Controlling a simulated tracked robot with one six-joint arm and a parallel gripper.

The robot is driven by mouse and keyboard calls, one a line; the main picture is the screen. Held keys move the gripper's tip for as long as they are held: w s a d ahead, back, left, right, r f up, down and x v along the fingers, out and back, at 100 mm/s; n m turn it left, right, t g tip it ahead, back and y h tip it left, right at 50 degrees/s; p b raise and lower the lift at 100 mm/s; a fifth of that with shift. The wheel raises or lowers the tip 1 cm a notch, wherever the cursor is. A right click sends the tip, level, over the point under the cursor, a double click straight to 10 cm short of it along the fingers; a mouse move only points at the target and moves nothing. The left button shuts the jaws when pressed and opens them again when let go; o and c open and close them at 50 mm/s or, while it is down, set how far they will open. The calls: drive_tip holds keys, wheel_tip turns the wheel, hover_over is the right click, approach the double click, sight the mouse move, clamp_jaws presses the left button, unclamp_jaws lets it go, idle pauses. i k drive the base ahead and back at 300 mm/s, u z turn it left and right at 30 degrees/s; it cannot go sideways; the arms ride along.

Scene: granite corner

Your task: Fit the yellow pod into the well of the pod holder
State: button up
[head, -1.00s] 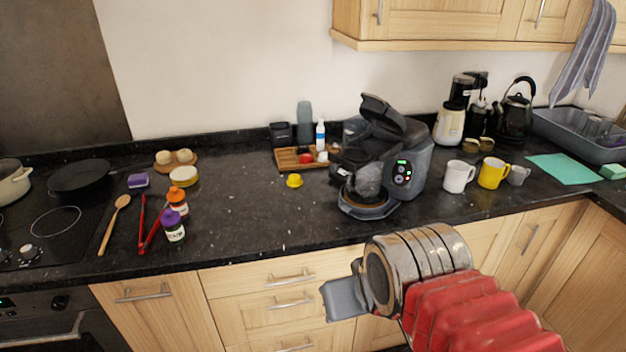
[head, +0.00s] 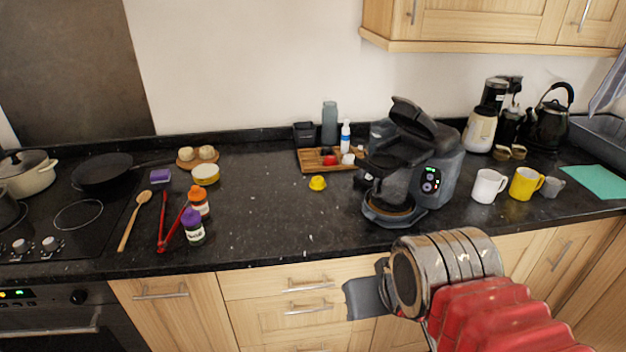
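The yellow pod (head: 317,183) sits on the dark counter, left of the coffee machine (head: 405,165). The machine's lid (head: 420,118) is raised. The pod holder is not clearly told apart inside the machine, and its well is hidden from this angle. My gripper (head: 362,298) is in front of the counter's front edge, low in the picture, below and to the right of the pod and well apart from it. Only a grey part of it shows beside my chrome wrist, so its opening cannot be made out.
A wooden tray (head: 312,167) with small items stands behind the pod. White (head: 487,186) and yellow (head: 524,184) mugs stand right of the machine. Counter around the pod is clear.

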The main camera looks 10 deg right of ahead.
sight(381, 164)
drive_tip(key=i, duration=0.9)
drive_tip(key=z, duration=0.05)
